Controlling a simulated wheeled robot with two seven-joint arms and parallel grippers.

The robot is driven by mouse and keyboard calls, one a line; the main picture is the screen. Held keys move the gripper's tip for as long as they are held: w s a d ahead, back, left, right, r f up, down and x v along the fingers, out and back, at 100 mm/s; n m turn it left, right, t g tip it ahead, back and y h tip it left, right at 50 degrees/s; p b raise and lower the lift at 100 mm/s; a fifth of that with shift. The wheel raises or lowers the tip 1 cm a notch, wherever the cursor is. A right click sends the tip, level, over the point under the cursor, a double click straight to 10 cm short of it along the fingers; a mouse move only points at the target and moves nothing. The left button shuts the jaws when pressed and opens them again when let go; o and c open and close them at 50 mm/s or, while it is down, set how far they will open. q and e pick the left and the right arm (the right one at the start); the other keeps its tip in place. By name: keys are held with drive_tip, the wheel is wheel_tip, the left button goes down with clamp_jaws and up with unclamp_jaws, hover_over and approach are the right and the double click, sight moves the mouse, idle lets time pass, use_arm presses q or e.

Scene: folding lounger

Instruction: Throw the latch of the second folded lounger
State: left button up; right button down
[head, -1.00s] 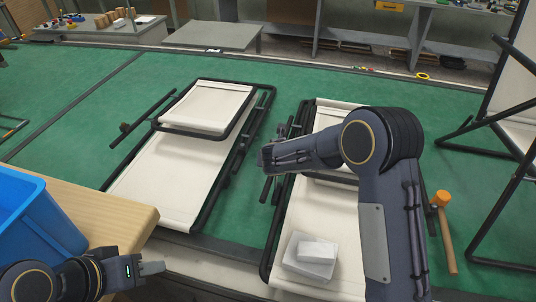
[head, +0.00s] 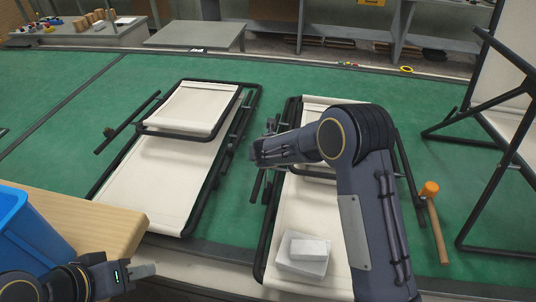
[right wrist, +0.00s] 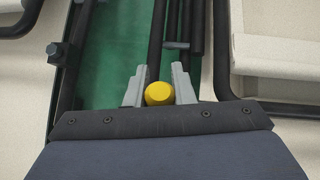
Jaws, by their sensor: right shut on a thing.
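Two folded loungers with cream fabric and black tube frames lie side by side on the green floor, the left one (head: 157,188) and the right one (head: 292,212). My right arm reaches over the right lounger and hides part of it. My right gripper (right wrist: 159,88) is at that lounger's left frame side, beside the black tubes. In the right wrist view its fingers are shut on a yellow knob (right wrist: 159,94). The knob is hidden in the head view. My left gripper (head: 143,271) is low at the left, away from both loungers; its finger gap does not show.
A blue bin (head: 30,232) stands on a wooden table (head: 98,217) near my left arm. An unfolded black frame (head: 495,140) stands at far right.

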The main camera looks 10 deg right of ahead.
drive_tip(key=shift+s+f, duration=0.25)
drive_tip(key=shift+f, duration=0.25)
drive_tip(key=c, duration=1.3)
unclamp_jaws()
drive_tip(key=shift+w, duration=0.15)
drive_tip(key=shift+o, duration=0.2)
drive_tip(key=shift+r, duration=0.2)
drive_tip(key=v, duration=0.7)
drive_tip(key=shift+s+r+b, duration=0.25)
drive_tip(key=shift+r+b, duration=0.1)
drive_tip(key=shift+b, duration=0.05)
